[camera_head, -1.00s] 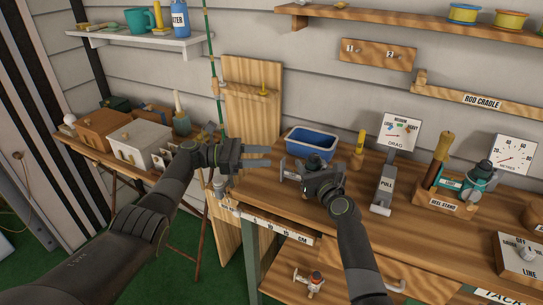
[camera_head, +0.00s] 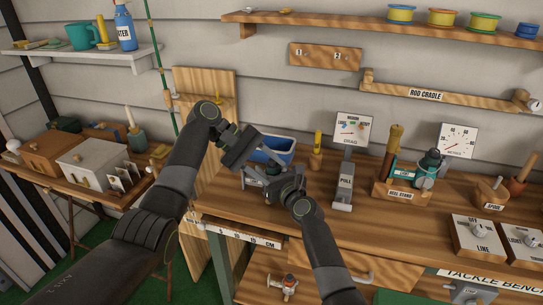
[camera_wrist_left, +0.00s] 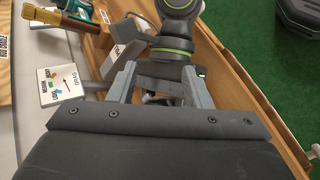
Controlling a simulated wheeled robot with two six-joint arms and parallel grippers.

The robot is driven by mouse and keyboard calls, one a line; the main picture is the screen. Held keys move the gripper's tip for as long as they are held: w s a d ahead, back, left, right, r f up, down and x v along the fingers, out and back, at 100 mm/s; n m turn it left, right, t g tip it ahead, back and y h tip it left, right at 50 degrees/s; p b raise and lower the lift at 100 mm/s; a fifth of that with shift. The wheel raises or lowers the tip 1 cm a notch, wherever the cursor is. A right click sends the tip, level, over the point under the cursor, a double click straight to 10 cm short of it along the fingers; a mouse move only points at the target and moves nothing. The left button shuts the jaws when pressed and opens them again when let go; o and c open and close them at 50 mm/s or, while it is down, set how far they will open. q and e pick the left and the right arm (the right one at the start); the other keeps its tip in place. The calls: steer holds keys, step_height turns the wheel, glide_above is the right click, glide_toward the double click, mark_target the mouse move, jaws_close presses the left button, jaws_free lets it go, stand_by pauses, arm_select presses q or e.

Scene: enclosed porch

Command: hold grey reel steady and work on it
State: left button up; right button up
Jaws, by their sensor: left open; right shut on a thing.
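My right gripper (camera_head: 276,186) is shut on a small dark-grey thing (camera_head: 257,178) above the front left of the bench; it is mostly covered by the grippers, and I cannot tell for sure that it is the grey reel. My left gripper (camera_head: 270,168) is open and angles down to the right, its fingers close to the right gripper. In the left wrist view its two fingers (camera_wrist_left: 160,95) stand apart on either side of a small pale part (camera_wrist_left: 152,97), with my right wrist just beyond. Whether the fingers touch anything is hidden.
A blue tray (camera_head: 272,148) lies behind the grippers. A red-topped fitting (camera_head: 288,287) sits on the lower shelf.

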mark_target(272, 161)
arm_select(q)
step_height(272, 161, up, 10)
steer(key=w+m+t+y, duration=0.2)
steer(key=m+t+y, duration=0.4)
steer(key=m+y, duration=0.2)
steer(key=shift+y, duration=0.3)
steer(key=x, duration=1.2)
steer(key=shift+w+r, duration=0.1)
steer(key=shift+c, duration=0.3)
jaws_close()
